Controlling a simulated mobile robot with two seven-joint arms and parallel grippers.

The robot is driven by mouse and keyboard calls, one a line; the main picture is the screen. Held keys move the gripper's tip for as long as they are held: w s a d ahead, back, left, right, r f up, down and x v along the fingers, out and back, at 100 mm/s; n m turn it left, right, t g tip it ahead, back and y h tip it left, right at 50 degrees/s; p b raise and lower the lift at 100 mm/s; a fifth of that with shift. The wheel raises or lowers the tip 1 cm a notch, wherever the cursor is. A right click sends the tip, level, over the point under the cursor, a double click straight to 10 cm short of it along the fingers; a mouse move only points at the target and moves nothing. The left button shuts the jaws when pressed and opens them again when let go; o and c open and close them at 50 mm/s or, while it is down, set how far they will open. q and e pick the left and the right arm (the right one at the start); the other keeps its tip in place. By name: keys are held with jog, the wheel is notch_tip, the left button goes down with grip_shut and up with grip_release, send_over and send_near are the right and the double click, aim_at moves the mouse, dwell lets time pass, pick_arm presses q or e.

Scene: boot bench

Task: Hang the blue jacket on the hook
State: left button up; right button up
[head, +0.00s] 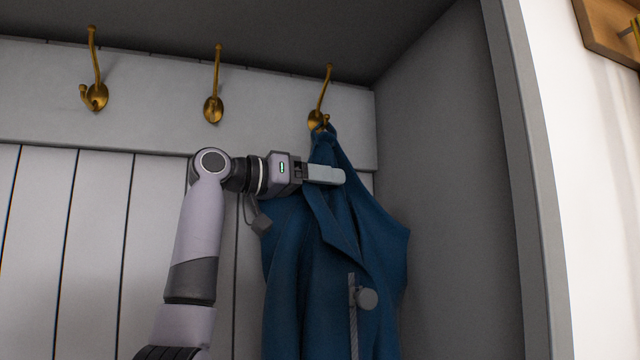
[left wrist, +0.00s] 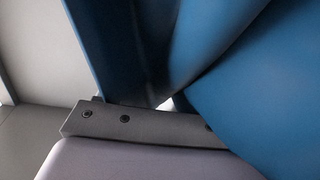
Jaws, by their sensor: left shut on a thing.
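The blue jacket (head: 330,265) hangs down at the right of the back panel in the head view, its gathered top at the rightmost brass hook (head: 318,118). I cannot tell whether the loop is over the hook or only in front of it. My left gripper (head: 325,174) is shut on the jacket just below its top, coming in from the left. In the left wrist view the blue cloth (left wrist: 240,90) fills most of the picture, close to the gripper's grey edge (left wrist: 140,125). My right gripper is not in view.
Two more brass hooks, a middle one (head: 214,105) and a left one (head: 94,92), are bare on the pale rail. A grey side wall (head: 445,190) stands close to the right of the jacket. A wooden board (head: 610,30) is at the upper right.

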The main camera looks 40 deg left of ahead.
pick_arm(q)
jog(key=shift+r, duration=0.15)
jog(key=o, duration=1.6)
jog(key=shift+s, duration=0.1)
jog(key=shift+f, duration=0.2)
jog(key=b+v, duration=0.1)
jog(key=v, duration=0.6)
jog(key=shift+b, duration=0.4)
jog(key=shift+r, duration=0.1)
